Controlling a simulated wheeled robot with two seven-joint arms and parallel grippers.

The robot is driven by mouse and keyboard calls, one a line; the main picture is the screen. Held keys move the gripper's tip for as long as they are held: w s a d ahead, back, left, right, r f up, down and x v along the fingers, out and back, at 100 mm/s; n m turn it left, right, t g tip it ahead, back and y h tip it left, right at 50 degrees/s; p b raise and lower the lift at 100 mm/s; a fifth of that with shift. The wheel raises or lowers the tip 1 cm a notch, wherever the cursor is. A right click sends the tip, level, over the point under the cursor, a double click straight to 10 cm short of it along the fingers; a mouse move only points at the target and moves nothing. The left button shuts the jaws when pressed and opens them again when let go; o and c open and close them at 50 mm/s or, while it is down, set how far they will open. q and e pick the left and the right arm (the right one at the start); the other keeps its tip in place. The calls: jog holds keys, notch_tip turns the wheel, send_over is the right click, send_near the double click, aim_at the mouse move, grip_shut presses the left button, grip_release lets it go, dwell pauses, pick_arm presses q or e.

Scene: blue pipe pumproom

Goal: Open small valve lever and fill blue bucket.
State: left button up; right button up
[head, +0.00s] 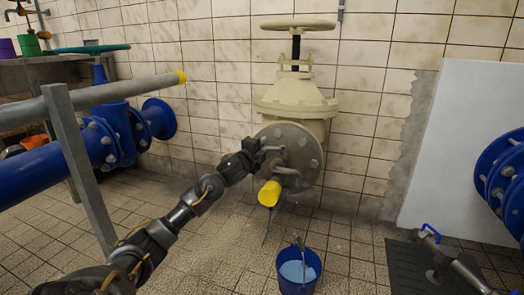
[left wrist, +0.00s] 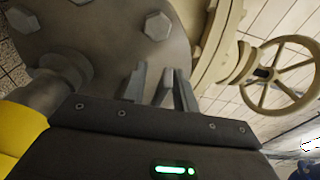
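The grey round flange (head: 305,147) of the cream valve carries a small bent metal lever (head: 272,149) and a short pipe with a yellow end (head: 269,193). My left gripper (head: 257,148) is at the flange's left side, close to the lever. The blue bucket (head: 287,286) stands on the floor below and right of the yellow end, with light blue water-like content inside.
A large cream handwheel (head: 298,25) tops the valve. A grey railing (head: 110,95) and blue pipework (head: 80,150) are at left. A white panel (head: 460,150), blue flange (head: 500,185) and dark floor mat (head: 408,268) are at right. Tiled floor is clear around the bucket.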

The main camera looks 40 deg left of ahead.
pick_arm(q)
jog(key=shift+w, duration=0.2)
grip_shut()
dwell(0.3)
